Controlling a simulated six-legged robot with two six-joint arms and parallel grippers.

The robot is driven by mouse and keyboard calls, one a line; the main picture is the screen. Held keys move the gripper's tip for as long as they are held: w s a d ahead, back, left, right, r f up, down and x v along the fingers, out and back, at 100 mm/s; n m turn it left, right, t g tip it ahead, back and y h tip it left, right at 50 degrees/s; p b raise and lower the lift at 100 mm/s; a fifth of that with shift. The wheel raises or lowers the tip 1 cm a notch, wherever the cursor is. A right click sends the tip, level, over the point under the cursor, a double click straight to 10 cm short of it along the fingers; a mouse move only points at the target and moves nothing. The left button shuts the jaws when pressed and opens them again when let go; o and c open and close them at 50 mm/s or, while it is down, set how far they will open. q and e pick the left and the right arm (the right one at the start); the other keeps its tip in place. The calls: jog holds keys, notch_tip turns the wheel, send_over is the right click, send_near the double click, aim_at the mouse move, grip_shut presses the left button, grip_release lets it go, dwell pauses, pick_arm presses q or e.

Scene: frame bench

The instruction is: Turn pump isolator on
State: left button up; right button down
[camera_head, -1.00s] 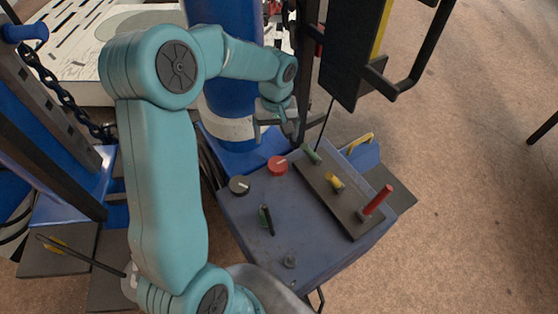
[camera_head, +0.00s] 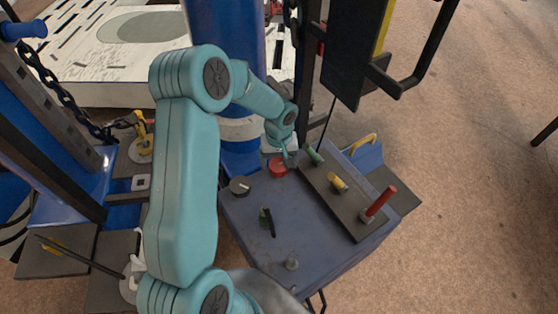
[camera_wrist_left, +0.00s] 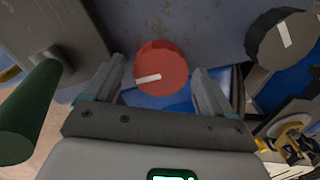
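A round red knob (camera_head: 277,170) with a white pointer mark sits on the blue console (camera_head: 258,255). No label tells me which control is the pump isolator. My left gripper (camera_head: 286,152) is just above and behind the red knob in the head view and partly covers the area around it. In the left wrist view the gripper (camera_wrist_left: 155,90) is open, with its two fingers on either side of the red knob (camera_wrist_left: 162,68). I cannot tell whether the fingers touch it. The knob's white mark lies nearly level in that view. My right gripper is not in view.
A dark knob (camera_head: 240,186) is beside the red one. A dark plate carries a green handle (camera_head: 312,154), a yellow handle (camera_head: 338,183) and a red lever (camera_head: 379,202). A black lever (camera_head: 268,222) stands nearer. A blue column (camera_head: 232,60) rises behind.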

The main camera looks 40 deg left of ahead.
pick_arm(q)
jog(key=c, duration=0.8)
jog(key=m, duration=0.3)
jog(key=shift+b, duration=0.3)
jog(key=m, duration=0.2)
jog(key=shift+m, duration=0.4)
jog(key=m, duration=0.5)
jog(key=shift+r, duration=0.15)
jog(key=m+p, duration=0.1)
jog(key=m, duration=0.6)
jog(key=shift+p, duration=0.3)
